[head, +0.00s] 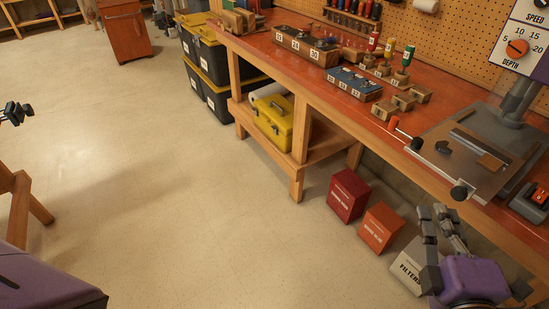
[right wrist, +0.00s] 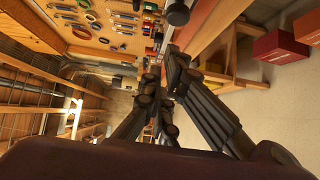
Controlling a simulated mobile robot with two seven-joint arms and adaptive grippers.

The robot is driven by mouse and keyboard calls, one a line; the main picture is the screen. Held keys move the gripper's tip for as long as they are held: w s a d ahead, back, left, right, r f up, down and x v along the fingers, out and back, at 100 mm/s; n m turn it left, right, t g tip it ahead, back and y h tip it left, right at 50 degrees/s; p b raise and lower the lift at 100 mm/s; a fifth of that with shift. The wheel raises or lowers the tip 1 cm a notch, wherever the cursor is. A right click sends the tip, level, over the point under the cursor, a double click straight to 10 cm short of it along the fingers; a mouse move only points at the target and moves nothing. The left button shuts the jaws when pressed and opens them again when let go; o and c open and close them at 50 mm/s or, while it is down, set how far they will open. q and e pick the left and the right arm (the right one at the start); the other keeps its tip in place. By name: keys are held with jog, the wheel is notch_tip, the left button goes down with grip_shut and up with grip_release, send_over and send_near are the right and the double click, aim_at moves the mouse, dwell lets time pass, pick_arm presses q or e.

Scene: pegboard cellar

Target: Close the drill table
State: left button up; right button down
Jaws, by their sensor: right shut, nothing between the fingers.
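The drill table (head: 425,153) is a flat grey plate under the drill press on the right of the bench, in the head view. Its front edge reaches the bench's front edge. A black knob (head: 459,192) sticks out at its front, and a dark knob shows in the right wrist view (right wrist: 177,13). My right gripper (head: 434,212) is shut and empty, below and left of that knob, apart from it. Its fingers also show in the right wrist view (right wrist: 163,75). A dark gripper, seemingly my left one (head: 16,112), shows partly at the left edge, far from the drill table.
The orange bench (head: 330,90) holds number-marked blocks, screwdrivers and small wooden blocks. Red (head: 348,195) and orange (head: 381,228) boxes and a filters box (head: 409,268) stand on the floor below. A yellow toolbox (head: 273,120) sits on the lower shelf.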

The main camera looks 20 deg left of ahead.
aim_at(481, 179)
jog(key=w, duration=0.1)
jog(key=w+d, duration=0.2)
jog(key=shift+w, duration=0.4)
jog(key=w+d, duration=0.2)
jog(key=w, duration=0.1)
jog(key=w+d, duration=0.3)
jog(key=w, duration=0.1)
jog(key=w+d+p, duration=0.1)
jog(key=w+d, duration=0.1)
jog(key=w, duration=0.2)
jog(key=shift+d, duration=0.2)
jog(key=shift+w+d, duration=0.15)
jog(key=shift+w, duration=0.05)
jog(key=shift+d+r, duration=0.1)
